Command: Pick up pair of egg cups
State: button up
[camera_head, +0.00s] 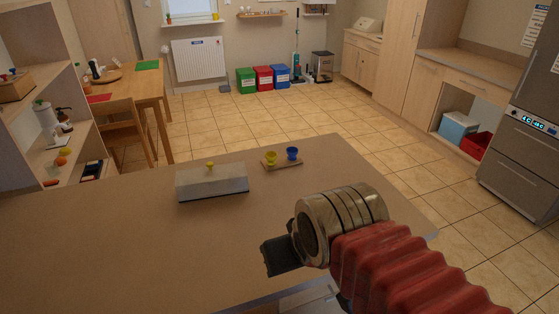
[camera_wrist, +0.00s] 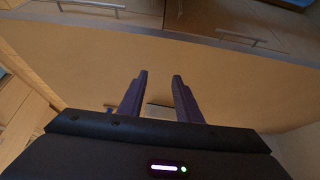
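The pair of egg cups, one yellow (camera_head: 271,158) and one blue (camera_head: 292,154), stands upright on a small wooden board (camera_head: 284,165) near the far edge of the table, in the head view. My gripper (camera_head: 280,256) is at the near right of the table in that view, well apart from the cups and nearer to the camera. In the wrist view my gripper (camera_wrist: 160,75) shows two dark fingers spread apart with nothing held between them.
A grey lidded box (camera_head: 212,184) with a yellow knob stands left of the egg cups. The brown tabletop (camera_head: 120,240) is otherwise mostly clear. A shelf unit (camera_head: 72,150) stands at the left. Tiled floor lies beyond the table. Drawer handles (camera_wrist: 240,38) show in the wrist view.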

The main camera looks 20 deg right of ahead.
jog(key=o, duration=0.3)
jog(key=shift+w+d+r, duration=0.1)
jog(key=shift+w+d, duration=0.1)
jog(key=shift+w, duration=0.1)
jog(key=shift+o, duration=1.2)
jog(key=w+d+r+n+t+h, duration=0.3)
jog(key=w+d+n, duration=0.4)
jog(key=w, duration=0.8)
jog(key=d+r, duration=0.1)
jog(key=d, duration=0.2)
jog(key=shift+w+r+n, duration=0.2)
jog(key=shift+w+n, duration=0.05)
jog(key=shift+n, duration=0.15)
jog(key=w+d+n+t, duration=0.2)
jog(key=w+d+n, duration=0.25)
jog(key=w, duration=0.25)
jog(key=w+d+n+t, duration=0.1)
jog(key=w+d+n, duration=0.2)
jog(key=w+n, duration=0.35)
jog(key=w+d+f+n+t+y, duration=0.2)
jog(key=w+f+n+y, duration=0.15)
jog(key=w+n, duration=0.55)
notch_tip(320, 180, down, 11)
jog(key=w+n+g+y, duration=0.1)
jog(key=n+y, duration=0.3)
jog(key=n, duration=0.7)
jog(key=shift+w+d+f, duration=0.15)
jog(key=shift+w, duration=0.7)
jog(key=shift+w, duration=0.1)
